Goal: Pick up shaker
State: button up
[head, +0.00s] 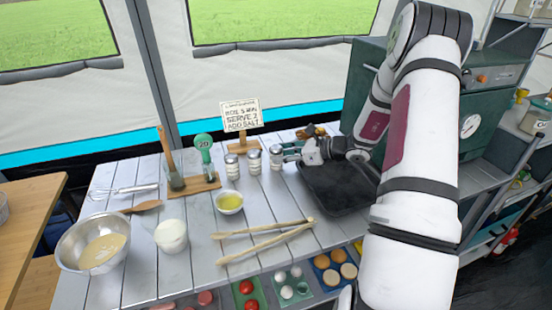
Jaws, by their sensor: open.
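Three small shakers with grey metal tops and pale labelled bodies stand upright in a row on the table: the left shaker (232,165), the middle shaker (254,162) and the right shaker (276,159). My gripper (291,152) is open, low over the table, just right of the right shaker and pointing left at it. Its fingertips are small and dark here; I cannot tell whether they touch or flank that shaker. The rest of my arm comes in from the right.
A black tray (335,195) lies under my arm. A lettered sign (241,116) stands behind the shakers. A metal mixing bowl (72,233) stands at left.

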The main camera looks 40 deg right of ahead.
aim_at(276, 155)
jog(key=x, duration=0.3)
jog(key=shift+f, duration=0.1)
jog(key=c, duration=0.9)
